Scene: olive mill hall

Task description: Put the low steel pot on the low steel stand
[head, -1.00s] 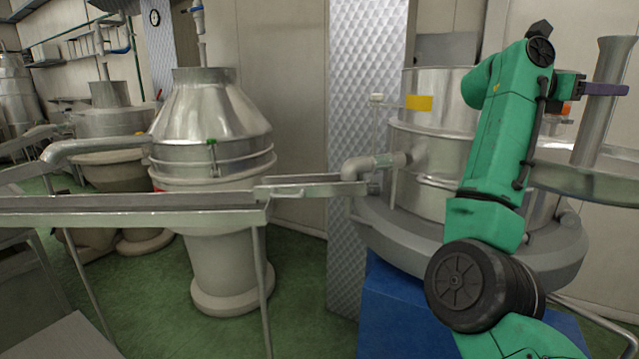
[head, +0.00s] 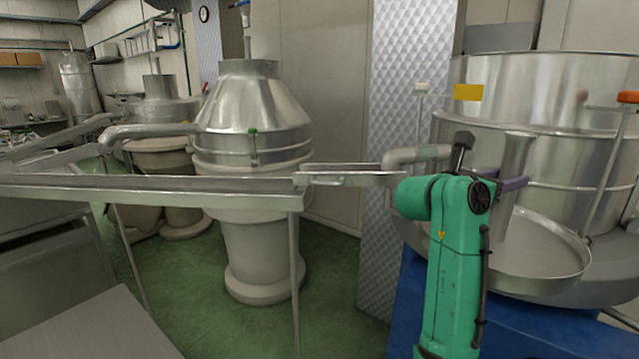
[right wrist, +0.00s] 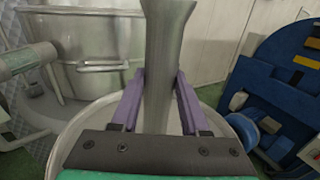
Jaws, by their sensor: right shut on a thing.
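The low steel pot (head: 530,262) appears to be the wide, shallow round steel dish with a tall flared post rising from its middle. My right gripper (head: 512,185) has purple fingers and is shut on the post, holding the pot roughly level in front of a large steel vat. In the right wrist view the post (right wrist: 165,30) stands between the two fingers (right wrist: 160,80), with the dish below. I cannot pick out the low steel stand for certain. My left gripper is not in view.
The large steel vat (head: 540,90) stands behind the pot, over a blue base (head: 400,305). A steel trough (head: 150,188) on legs crosses the left and middle. A cone-topped steel machine (head: 253,110) stands behind it. Green floor (head: 200,300) shows below. Blue machinery (right wrist: 285,80) is at the right wrist view's right.

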